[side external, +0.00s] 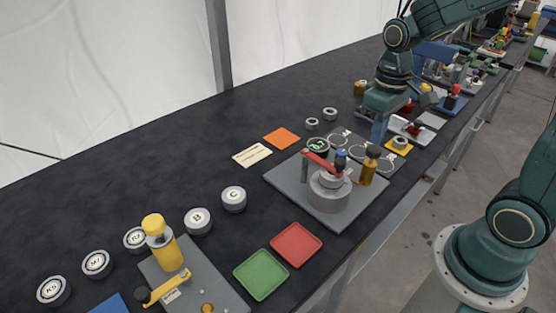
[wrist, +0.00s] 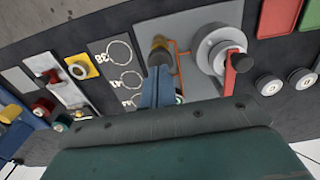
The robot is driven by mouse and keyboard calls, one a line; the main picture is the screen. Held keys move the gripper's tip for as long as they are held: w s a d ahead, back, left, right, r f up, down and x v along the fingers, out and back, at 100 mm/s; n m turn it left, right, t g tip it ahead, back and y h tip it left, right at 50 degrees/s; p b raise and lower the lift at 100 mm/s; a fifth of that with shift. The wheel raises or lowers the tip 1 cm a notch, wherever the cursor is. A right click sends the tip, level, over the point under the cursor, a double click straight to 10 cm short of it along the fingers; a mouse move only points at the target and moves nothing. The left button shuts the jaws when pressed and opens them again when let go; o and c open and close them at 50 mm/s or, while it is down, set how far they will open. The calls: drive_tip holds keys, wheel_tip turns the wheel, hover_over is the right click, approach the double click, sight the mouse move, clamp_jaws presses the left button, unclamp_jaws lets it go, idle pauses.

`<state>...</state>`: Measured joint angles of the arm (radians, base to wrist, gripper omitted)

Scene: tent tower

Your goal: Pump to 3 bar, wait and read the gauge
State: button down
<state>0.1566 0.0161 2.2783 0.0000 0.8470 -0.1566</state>
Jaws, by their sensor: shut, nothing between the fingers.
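A grey base plate (side external: 288,183) carries a round grey metal unit (side external: 328,192) with a red lever (side external: 316,160) and a brass-coloured post with a dark knob (side external: 369,168). A small round dial with a green face (side external: 317,147), possibly the gauge, sits by the plate's far edge; its reading is too small to tell. In the wrist view the grey unit (wrist: 214,52), red lever (wrist: 230,75) and brass post (wrist: 160,52) show again. My gripper (side external: 378,138) has blue fingers, shut and empty, above the area just beyond the brass post. The fingers (wrist: 158,80) partly hide the dial in the wrist view.
A red tray (side external: 296,245) and a green tray (side external: 261,275) lie near the front. A yellow cylinder (side external: 162,245) stands on another plate at lower left. Several round labelled discs, such as one marked C (side external: 233,199), line the dark table. An orange square (side external: 282,138) lies behind.

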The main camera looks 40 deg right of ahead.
sight(374, 148)
drive_tip(key=shift+f, duration=0.1)
drive_tip(key=shift+f, duration=1.8)
drive_tip(key=shift+r, duration=1.95)
drive_tip(key=shift+f, duration=0.1)
drive_tip(key=shift+f, duration=1.85)
drive_tip(key=shift+r, duration=1.95)
